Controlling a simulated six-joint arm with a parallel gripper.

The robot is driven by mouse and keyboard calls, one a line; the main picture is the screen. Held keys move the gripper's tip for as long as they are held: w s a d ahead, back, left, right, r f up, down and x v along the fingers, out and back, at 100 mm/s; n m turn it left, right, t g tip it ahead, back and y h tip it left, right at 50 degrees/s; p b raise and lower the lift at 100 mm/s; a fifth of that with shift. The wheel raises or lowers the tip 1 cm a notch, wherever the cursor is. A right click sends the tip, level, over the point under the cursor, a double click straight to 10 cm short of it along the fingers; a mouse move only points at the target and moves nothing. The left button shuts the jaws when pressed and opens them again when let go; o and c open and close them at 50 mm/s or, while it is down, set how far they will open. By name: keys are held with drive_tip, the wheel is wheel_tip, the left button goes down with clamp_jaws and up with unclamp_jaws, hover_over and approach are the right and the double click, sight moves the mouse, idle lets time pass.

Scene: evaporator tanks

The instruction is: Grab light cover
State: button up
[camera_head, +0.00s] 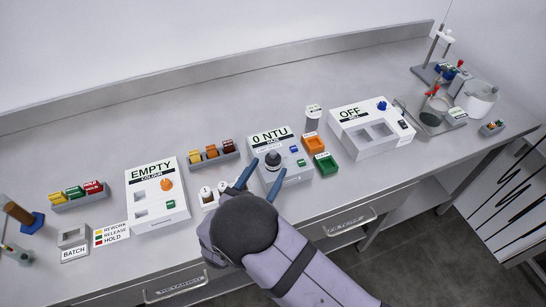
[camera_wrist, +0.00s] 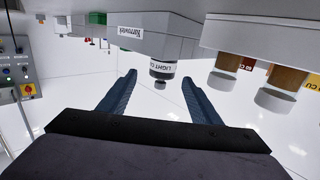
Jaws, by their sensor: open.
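The light cover (camera_head: 273,159) is a dark, short cylinder with a small knob, on the white meter marked 0 NTU (camera_head: 298,172). In the wrist view the cover (camera_wrist: 162,71) carries a white band reading "LIGHT C…", and the scene looks upside down. My gripper (camera_head: 268,167) is at the front of the meter, its two blue fingers spread and empty. In the wrist view my gripper (camera_wrist: 159,78) has one finger on each side of the cover, with clear gaps between. Whether the fingertips reach the cover's depth is hard to tell.
Orange (camera_head: 312,143) and green (camera_head: 326,164) trays lie right of the meter. The COLOUR box (camera_head: 150,205) stands left and the OFF box (camera_head: 365,135) right. The rear counter is mostly clear.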

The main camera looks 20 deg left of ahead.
sight(272, 159)
drive_tip(key=shift+w+a+r+p, duration=0.1)
drive_tip(key=shift+w+p, duration=0.6)
drive_tip(key=shift+w, duration=0.5)
drive_tip(key=shift+w+r+p, duration=0.1)
drive_tip(key=shift+w+p, duration=0.55)
drive_tip(key=shift+w, duration=0.5)
drive_tip(key=shift+w+f, duration=0.2)
drive_tip(key=shift+w, duration=0.25)
drive_tip(key=c, duration=1.2)
drive_tip(key=shift+a+r, duration=0.1)
drive_tip(key=shift+r, duration=0.05)
drive_tip(key=shift+r+b, duration=1.25)
drive_tip(key=shift+r, duration=3.65)
